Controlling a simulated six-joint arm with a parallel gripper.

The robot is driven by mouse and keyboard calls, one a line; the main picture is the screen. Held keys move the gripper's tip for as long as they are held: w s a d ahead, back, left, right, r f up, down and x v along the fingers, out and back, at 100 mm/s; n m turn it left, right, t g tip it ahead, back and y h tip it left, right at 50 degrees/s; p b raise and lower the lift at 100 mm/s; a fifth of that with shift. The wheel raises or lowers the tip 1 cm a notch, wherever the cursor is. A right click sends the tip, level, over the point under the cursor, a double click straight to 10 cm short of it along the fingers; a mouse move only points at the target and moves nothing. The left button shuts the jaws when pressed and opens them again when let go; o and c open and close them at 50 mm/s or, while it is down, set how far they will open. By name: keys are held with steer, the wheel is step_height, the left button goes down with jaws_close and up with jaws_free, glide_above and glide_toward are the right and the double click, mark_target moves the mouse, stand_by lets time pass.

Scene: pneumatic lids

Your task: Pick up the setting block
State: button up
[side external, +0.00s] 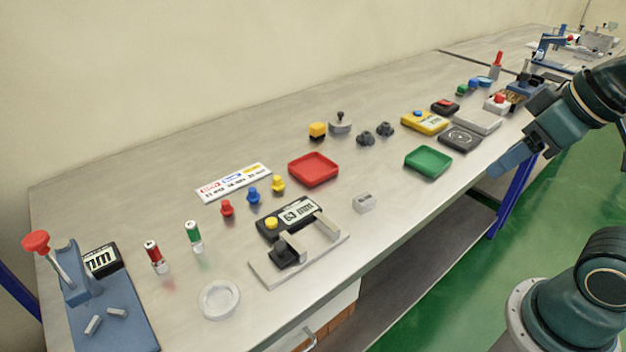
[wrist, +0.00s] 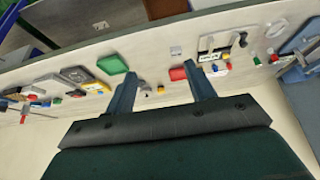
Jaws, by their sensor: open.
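The setting block appears to be the small light-grey block (side external: 363,203) on the table near its front edge, right of the gauge stand. It also shows as a small pale block (wrist: 176,50) in the wrist view, beyond the fingertips. My gripper (wrist: 163,83) is open with nothing between its blue fingers. In the side external view my gripper (side external: 508,158) is at the right, above the table's front edge and well apart from the block.
A gauge stand (side external: 340,240) is left of the block, a red tray (side external: 314,169) behind it, and a green tray (side external: 428,162) to its right. Colored plugs, a round dish (side external: 219,299) and a blue press (side external: 115,315) stand farther left. Table around the block is clear.

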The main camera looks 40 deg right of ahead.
steer(key=shift+w, duration=0.1)
steer(key=w+a+n+g+y, duration=0.1)
steer(key=w+n+g+y, duration=0.15)
steer(key=w+n, duration=0.7)
steer(key=w+d+f+n+g+y, duration=0.2)
steer(key=w+f+n, duration=0.5)
steer(key=w, duration=0.5)
steer(key=shift+w+d+f+g, duration=0.35)
steer(key=shift+d+f, duration=0.25)
steer(key=shift+f, duration=0.05)
steer(key=shift+n, duration=0.25)
glide_above(366, 198)
steer(key=d, duration=0.2)
steer(key=shift+d+f, duration=0.1)
steer(key=shift+f, duration=3.85)
steer(key=shift+x, duration=2.6)
